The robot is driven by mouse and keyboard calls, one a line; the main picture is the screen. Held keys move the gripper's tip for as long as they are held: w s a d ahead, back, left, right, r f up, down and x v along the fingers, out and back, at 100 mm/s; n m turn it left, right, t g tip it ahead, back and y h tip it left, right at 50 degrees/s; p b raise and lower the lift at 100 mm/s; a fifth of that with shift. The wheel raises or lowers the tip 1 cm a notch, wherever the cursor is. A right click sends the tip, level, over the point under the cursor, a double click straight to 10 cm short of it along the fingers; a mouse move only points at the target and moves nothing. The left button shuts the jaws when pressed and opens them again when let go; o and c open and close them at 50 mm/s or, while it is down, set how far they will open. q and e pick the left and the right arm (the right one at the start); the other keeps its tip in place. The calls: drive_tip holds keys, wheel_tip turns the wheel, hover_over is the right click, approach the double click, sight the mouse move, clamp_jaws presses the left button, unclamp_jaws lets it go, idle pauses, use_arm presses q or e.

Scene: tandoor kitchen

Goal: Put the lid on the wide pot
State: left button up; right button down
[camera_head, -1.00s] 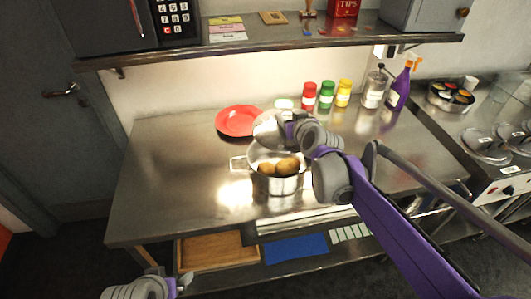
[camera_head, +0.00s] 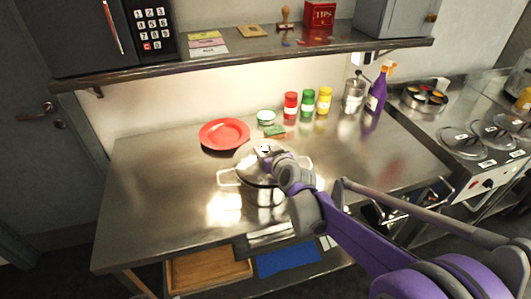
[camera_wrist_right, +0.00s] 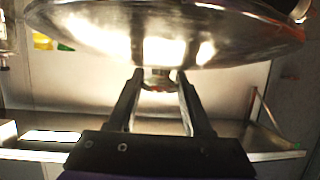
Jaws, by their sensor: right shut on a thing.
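The wide steel pot (camera_head: 265,196) stands on the steel table, with its side handles showing left and right. The shiny round lid (camera_head: 244,166) is over the pot's mouth and hides the potatoes inside. I cannot tell whether the lid touches the rim. My right gripper (camera_head: 266,151) is shut on the lid's knob. In the right wrist view the lid (camera_wrist_right: 150,32) spans the top, and the fingertips of the gripper (camera_wrist_right: 157,78) close around its knob. My left gripper is out of view.
A red plate (camera_head: 224,133) lies behind the pot to the left. The table's left side is clear.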

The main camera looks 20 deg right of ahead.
drive_tip(key=shift+f, duration=0.4)
drive_tip(key=shift+f, duration=0.45)
drive_tip(key=shift+c, duration=1.6)
unclamp_jaws()
